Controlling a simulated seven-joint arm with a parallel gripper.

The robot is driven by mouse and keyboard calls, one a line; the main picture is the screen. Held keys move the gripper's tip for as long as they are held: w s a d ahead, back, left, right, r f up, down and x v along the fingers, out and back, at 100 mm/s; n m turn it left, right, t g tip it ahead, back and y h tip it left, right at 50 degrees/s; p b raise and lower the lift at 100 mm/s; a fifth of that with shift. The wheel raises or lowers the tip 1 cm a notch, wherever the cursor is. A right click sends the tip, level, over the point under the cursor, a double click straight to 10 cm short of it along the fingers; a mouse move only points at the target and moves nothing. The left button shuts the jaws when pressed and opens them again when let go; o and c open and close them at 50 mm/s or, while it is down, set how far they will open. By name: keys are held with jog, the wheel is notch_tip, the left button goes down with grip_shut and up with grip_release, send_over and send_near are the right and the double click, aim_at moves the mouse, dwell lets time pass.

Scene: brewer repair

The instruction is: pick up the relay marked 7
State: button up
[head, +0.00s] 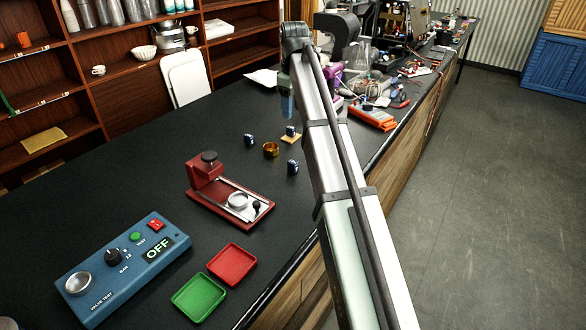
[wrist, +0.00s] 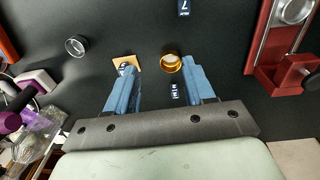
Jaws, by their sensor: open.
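Several small dark blue relays stand on the black bench. One with a white mark that looks like a 7 (wrist: 185,7) is at the top edge of the wrist view, partly cut off; it appears to be the front relay (head: 292,167) in the head view. Another relay (wrist: 176,92) shows between my fingers, and also in the head view (head: 249,140). A third relay (head: 290,131) sits on a tan tile (wrist: 136,61); its mark is unreadable. My gripper (head: 287,106) is open and empty, above the bench; its blue fingers also show in the wrist view (wrist: 163,82).
A brass ring (head: 271,150) stands among the relays. A red fixture (head: 228,203), a blue valve tester (head: 121,266) reading OFF, and red (head: 232,264) and green (head: 200,297) trays are nearer the camera. Tools and clutter (head: 373,116) crowd the far right.

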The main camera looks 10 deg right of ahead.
jog(key=s+f, duration=0.2)
jog(key=s, duration=0.3)
jog(key=m, duration=0.1)
send_over(293, 161)
jog(key=shift+g, duration=0.4)
jog(key=f, duration=0.5)
jog(key=d+f, duration=0.1)
jog(key=f, duration=0.1)
jog(key=shift+s+f, duration=0.3)
jog(key=shift+f, duration=0.1)
jog(key=shift+w+a+f, duration=0.1)
jog(key=shift+a+f, duration=0.05)
jog(key=shift+f, duration=0.75)
jog(key=shift+w+a+f, duration=0.1)
jog(key=shift+a+f, duration=0.1)
jog(key=shift+f, duration=0.75)
jog(key=shift+w+a+f, duration=0.1)
jog(key=shift+a+f, duration=0.05)
jog(key=shift+f, duration=0.75)
jog(key=shift+c, duration=0.3)
grip_shut()
